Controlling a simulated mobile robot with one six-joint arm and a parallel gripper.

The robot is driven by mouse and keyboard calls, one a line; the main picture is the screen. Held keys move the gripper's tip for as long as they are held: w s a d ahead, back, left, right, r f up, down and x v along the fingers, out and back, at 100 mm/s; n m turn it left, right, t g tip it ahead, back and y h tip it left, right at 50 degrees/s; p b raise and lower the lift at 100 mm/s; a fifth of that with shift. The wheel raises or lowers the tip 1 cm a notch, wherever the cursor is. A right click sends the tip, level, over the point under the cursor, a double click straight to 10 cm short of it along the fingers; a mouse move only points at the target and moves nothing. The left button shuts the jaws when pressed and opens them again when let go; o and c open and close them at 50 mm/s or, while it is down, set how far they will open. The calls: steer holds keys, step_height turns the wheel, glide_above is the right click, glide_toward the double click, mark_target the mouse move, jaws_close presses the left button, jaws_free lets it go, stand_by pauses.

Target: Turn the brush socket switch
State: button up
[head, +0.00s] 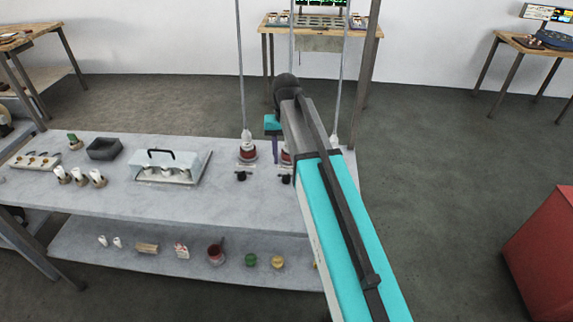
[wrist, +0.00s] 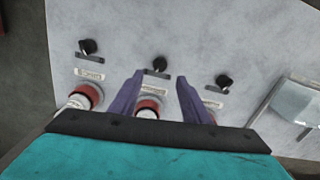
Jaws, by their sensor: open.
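Three black rotary switches show in the wrist view: the left switch (wrist: 88,46), the middle switch (wrist: 159,64) and the right switch (wrist: 223,81). Each has a small label plate; I cannot read for certain which one is the brush socket's. Red sockets sit near them, with the left socket (wrist: 86,96) and middle socket (wrist: 150,104) visible. My gripper (wrist: 159,76) is open, its purple fingers apart on either side of the middle switch's plate, and it holds nothing. I cannot tell whether they touch. In the head view two switches (head: 241,176) (head: 286,179) show, and my arm hides the rest.
The grey bench (head: 200,208) also carries a clear-lidded case (head: 190,160) with a black handle, a dark tray (head: 104,148) and several small cups. Poles rise by the sockets. A lower shelf holds small items. A red cabinet (head: 545,245) stands at right.

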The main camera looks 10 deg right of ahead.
steer(key=shift+r+b, duration=0.4)
steer(key=shift+r, duration=2.35)
